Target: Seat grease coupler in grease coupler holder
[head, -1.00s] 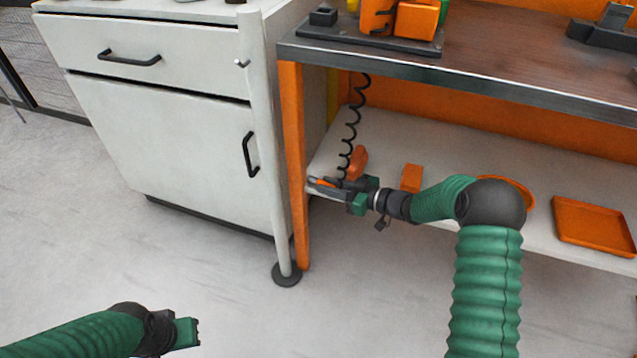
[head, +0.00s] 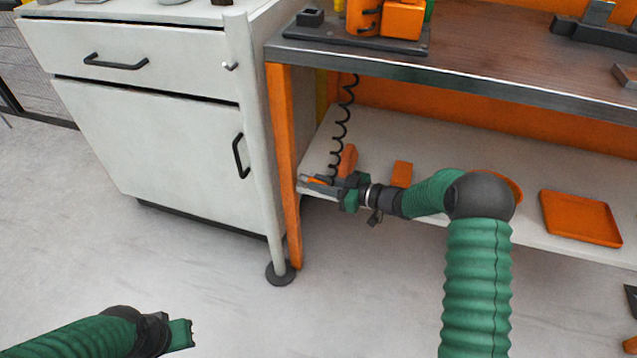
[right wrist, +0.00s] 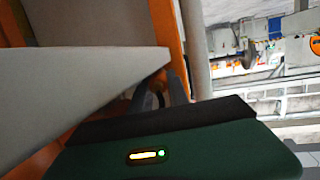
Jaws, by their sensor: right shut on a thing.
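My right gripper (head: 318,181) reaches over the left front part of the lower shelf, by the orange bench leg. It is shut on a small, partly orange piece at the lower end of the black coiled hose (head: 341,130); this looks like the grease coupler, mostly hidden by the fingers. An orange upright part (head: 347,160) stands just behind the gripper. I cannot tell which thing is the holder. My left gripper (head: 182,335) is low at the left, over the floor, its jaw gap unclear.
The orange bench leg (head: 285,165) and a grey post (head: 257,140) stand left of the right gripper, beside a white cabinet (head: 165,150). The lower shelf (head: 500,210) holds an orange block (head: 402,173) and an orange tray (head: 580,218). The workbench top (head: 480,60) overhangs the shelf.

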